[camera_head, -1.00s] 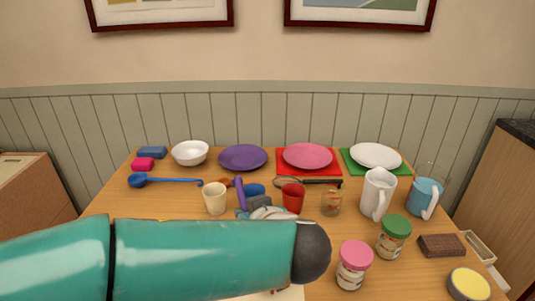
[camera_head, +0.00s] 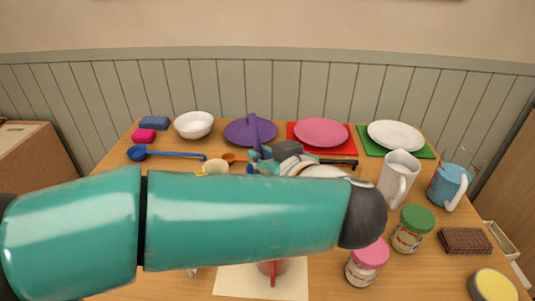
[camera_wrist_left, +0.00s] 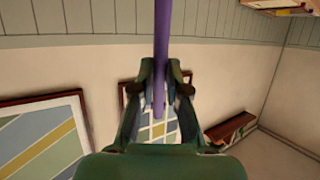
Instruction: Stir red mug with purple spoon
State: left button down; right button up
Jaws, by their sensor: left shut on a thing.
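My right gripper is not seen.
Plates and a white bowl (camera_head: 194,124) line the back. A blue ladle (camera_head: 170,154) lies at left. At right are a white pitcher (camera_head: 399,178), a blue mug (camera_head: 447,186), a green-lidded jar (camera_head: 412,229) and a pink-lidded jar (camera_head: 367,263). My left arm hides the table's middle.

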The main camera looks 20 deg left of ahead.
pick_arm(q)
jog(key=shift+w+a+f+b, duration=0.2)
jog(key=shift+w+a+f, duration=0.05)
jog(key=shift+f, duration=0.4)
jog(key=shift+w+a+f+b, duration=0.15)
jog(key=shift+w+a+f, duration=0.05)
jog(key=shift+f, duration=0.45)
jog(key=f+b, duration=0.2)
jog(key=b, duration=0.1)
jog(key=s+d+f+b, duration=0.1)
jog(key=f+b, duration=0.1)
jog(key=b, duration=0.1)
jog(key=s+d+f+b, duration=0.1)
jog(key=f+b, duration=0.2)
jog(key=shift+a+f, duration=0.1)
